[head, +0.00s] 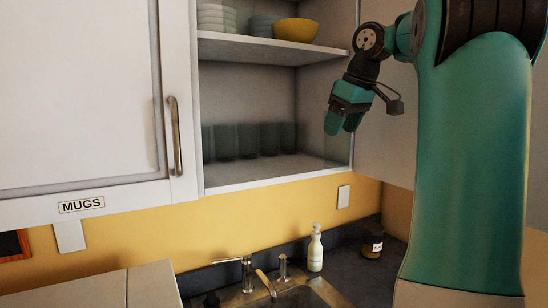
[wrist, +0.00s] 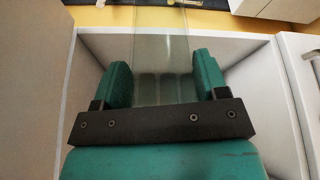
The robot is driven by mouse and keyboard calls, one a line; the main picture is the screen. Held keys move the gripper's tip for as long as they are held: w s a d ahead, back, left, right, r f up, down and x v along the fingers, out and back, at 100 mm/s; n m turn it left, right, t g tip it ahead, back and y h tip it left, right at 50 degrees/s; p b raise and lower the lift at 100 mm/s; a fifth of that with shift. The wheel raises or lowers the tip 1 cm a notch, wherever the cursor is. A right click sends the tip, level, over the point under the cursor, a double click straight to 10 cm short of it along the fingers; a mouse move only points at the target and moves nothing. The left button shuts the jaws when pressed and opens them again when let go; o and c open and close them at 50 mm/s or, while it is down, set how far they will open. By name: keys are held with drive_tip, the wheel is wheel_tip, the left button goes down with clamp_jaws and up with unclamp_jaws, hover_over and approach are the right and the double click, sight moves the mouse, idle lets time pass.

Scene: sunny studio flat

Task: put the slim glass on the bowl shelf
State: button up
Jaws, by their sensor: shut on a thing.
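My gripper (head: 343,122) is in front of the right side of the open cupboard, at about the level between its two shelves. In the wrist view, my gripper (wrist: 162,72) is shut on a clear slim glass (wrist: 162,45), with one finger on each side of it.
White stacked dishes (head: 216,18) stand at the upper shelf's left. Several dark glasses (head: 248,140) line the lower shelf (head: 270,174). A closed door labelled MUGS (head: 82,205) is left. Below are a tap (head: 248,272), a soap bottle (head: 315,250) and a dark jar (head: 372,243).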

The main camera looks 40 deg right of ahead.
drive_tip(key=w+d+f+p, duration=0.1)
drive_tip(key=w+f+p, duration=0.1)
drive_tip(key=w, duration=1.5)
drive_tip(key=shift+f+p, duration=0.4)
drive_tip(key=shift+f, duration=0.35)
drive_tip(key=shift+w+d, duration=0.1)
drive_tip(key=shift+f, duration=0.1)
drive_tip(key=o, duration=1)
